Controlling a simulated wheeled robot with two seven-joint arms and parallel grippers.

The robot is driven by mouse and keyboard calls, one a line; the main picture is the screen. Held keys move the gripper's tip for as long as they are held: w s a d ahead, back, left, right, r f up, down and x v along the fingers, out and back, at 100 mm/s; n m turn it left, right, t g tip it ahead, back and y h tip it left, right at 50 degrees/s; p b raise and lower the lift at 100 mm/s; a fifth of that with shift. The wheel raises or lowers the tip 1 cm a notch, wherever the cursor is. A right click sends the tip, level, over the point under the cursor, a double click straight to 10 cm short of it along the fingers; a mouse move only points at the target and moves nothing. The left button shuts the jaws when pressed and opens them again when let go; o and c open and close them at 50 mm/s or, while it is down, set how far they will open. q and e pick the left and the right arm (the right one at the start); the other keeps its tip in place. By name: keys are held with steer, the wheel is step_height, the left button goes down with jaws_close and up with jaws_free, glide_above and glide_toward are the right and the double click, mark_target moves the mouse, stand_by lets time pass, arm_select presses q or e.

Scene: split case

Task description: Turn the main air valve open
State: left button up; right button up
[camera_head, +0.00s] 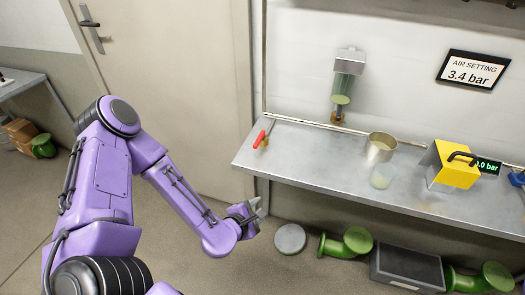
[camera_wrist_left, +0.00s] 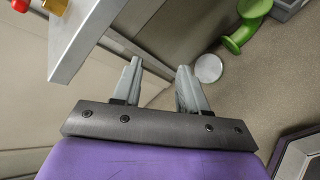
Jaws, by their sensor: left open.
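A red lever handle (camera_head: 259,139), which looks like the main air valve, sits on a brass body at the left end of the metal bench (camera_head: 320,178). A thin pipe runs from it along the bench back. In the left wrist view the red handle (camera_wrist_left: 19,5) and a brass part (camera_wrist_left: 52,5) show cut off at the top left. My left gripper (camera_head: 258,208) is open and empty, in front of and below the bench's left end, apart from the valve. Its two fingers (camera_wrist_left: 158,75) point toward the floor and bench edge. My right gripper is not in view.
A sign (camera_head: 473,70) reads "AIR SETTING 3.4 bar". A yellow device (camera_head: 453,166) with a green display, a metal pot (camera_head: 381,143) and a wall-mounted green unit (camera_head: 345,78) stand to the right. Green pipe pieces (camera_head: 345,243) and a dark box (camera_head: 407,266) lie on the floor.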

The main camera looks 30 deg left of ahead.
arm_select(q)
steer(key=w+a+r+n+t+y+b, duration=0.1)
steer(key=w+a+r+n+t, duration=0.2)
steer(key=w+r+n, duration=0.15)
steer(key=n+t+y+b, duration=0.1)
steer(key=n+t+y, duration=0.2)
steer(key=n, duration=0.5)
glide_toward(258, 140)
steer(key=shift+g, duration=0.3)
steer(key=p+x, duration=0.1)
steer(key=x, duration=0.8)
steer(key=shift+w+a, duration=0.1)
steer(key=shift+w, duration=0.45)
jaws_close()
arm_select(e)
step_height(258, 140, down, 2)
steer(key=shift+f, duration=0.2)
